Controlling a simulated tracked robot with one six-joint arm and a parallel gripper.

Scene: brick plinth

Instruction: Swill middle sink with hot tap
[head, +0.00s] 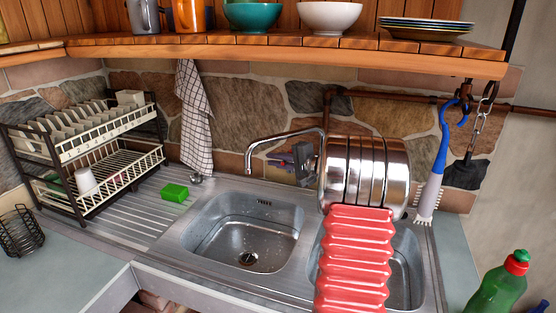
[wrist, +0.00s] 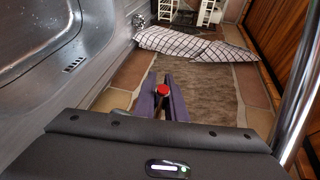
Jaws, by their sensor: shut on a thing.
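A steel sink basin (head: 248,235) lies in the middle of the head view, with wet-looking droplets and a dark drain. Its edge also shows in the wrist view (wrist: 75,66). A chrome tap spout (head: 272,139) arches over its back right; I see no stream from it. My gripper (head: 284,159) is low by the wall behind the sink, beside the spout. In the wrist view its purple fingers (wrist: 163,96) are shut on a red-topped hot tap handle (wrist: 162,89). The handle is hidden in the head view. The wrist view also shows a chrome pipe at right.
A second basin (head: 408,262) is partly hidden by my arm. A wooden shelf (head: 250,52) with crockery hangs above. A checked towel (head: 194,115), green sponge (head: 174,192), dish rack (head: 85,150), brush (head: 437,165) and green bottle (head: 500,290) stand or hang around.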

